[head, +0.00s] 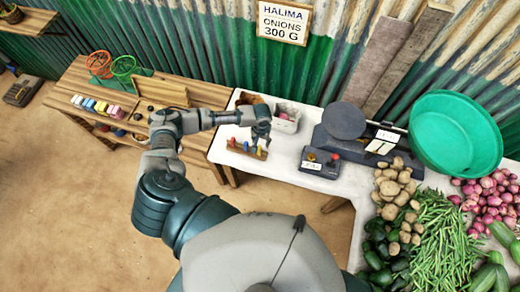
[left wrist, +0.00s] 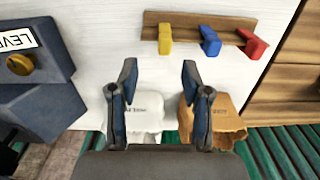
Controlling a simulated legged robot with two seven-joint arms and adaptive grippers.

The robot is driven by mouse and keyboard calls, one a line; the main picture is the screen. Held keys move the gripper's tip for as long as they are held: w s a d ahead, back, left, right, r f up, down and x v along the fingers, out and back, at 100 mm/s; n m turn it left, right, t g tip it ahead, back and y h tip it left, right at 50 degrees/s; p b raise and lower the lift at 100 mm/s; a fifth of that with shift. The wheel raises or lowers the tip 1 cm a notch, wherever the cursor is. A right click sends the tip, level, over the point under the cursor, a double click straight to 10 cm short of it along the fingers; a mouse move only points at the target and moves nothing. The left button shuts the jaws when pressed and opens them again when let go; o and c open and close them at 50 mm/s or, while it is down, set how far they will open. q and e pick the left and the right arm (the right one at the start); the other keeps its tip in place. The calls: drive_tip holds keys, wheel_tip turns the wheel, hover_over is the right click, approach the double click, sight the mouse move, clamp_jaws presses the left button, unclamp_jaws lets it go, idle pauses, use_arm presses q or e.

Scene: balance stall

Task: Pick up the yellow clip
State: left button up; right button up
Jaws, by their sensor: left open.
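The yellow clip (left wrist: 165,38) stands on a wooden strip (left wrist: 183,27) beside a blue clip (left wrist: 210,40) and a red clip (left wrist: 251,43) in the left wrist view. In the head view the yellow clip (head: 259,151) is small, at the right end of the strip. My left gripper (left wrist: 158,75) is open and empty; its fingertips are apart from the yellow clip, which shows beyond them, roughly in line with the gap. In the head view the left gripper (head: 261,136) hangs just behind the strip. My right gripper is not in view.
A white bag (left wrist: 145,112) and a brown bag (left wrist: 212,118) stand close by the fingers. A dark scale (head: 345,122) and a small dark box (head: 320,163) stand to the right on the white table (head: 290,170). Vegetables fill the far right.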

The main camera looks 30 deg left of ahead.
sight(259, 151)
use_arm(q)
drive_tip(key=f, duration=0.6)
drive_tip(key=shift+s+a+p, duration=0.2)
drive_tip(key=shift+a+p, duration=0.1)
drive_tip(key=shift+a, duration=0.1)
drive_tip(key=shift+d+r, duration=0.1)
drive_tip(key=c, duration=0.9)
